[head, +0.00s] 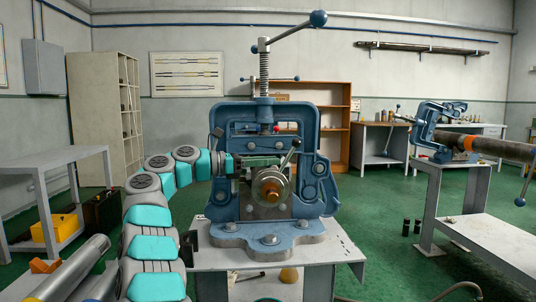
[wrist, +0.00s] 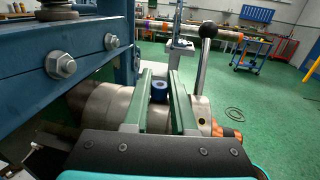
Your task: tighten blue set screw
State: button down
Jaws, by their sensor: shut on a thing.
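The blue set screw (wrist: 158,90) stands upright on the grey metal cylinder (wrist: 100,103) in the wrist view. My gripper (wrist: 161,80) has its two green fingers around the screw, one on each side, and is shut on it. In the head view my gripper (head: 243,161) reaches in from the left to the front of the blue pipe vise (head: 225,140). The set screw cannot be made out in the head view. A lever with a black ball (wrist: 208,30) rises just right of the fingers.
The vise frame with large bolts (wrist: 61,65) stands close on the left in the wrist view. A round collar with a copper-coloured centre (head: 271,188) faces forward on the vise. A second blue vise (head: 440,130) holds a pipe at the right. Green floor is open beyond.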

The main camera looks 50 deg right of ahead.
jog(key=shift+s+r+m+g+y+p, duration=0.15)
jog(key=shift+r+m+g+y+p, duration=0.15)
jog(key=shift+r+m+g+p, duration=0.3)
jog(key=shift+f+g+y+p, duration=0.3)
jog(key=shift+f+p, duration=0.05)
jog(key=shift+p, duration=0.15)
jog(key=shift+f, duration=0.3)
jog(key=c, duration=0.7)
grip_release()
jog(key=shift+c, duration=0.2)
jog(key=shift+a+r+b, duration=0.2)
jog(key=shift+r+b, duration=0.1)
jog(key=shift+b, duration=0.45)
jog(key=shift+n+t+h, duration=0.3)
jog(key=shift+t+h, duration=0.1)
jog(key=shift+t, duration=0.1)
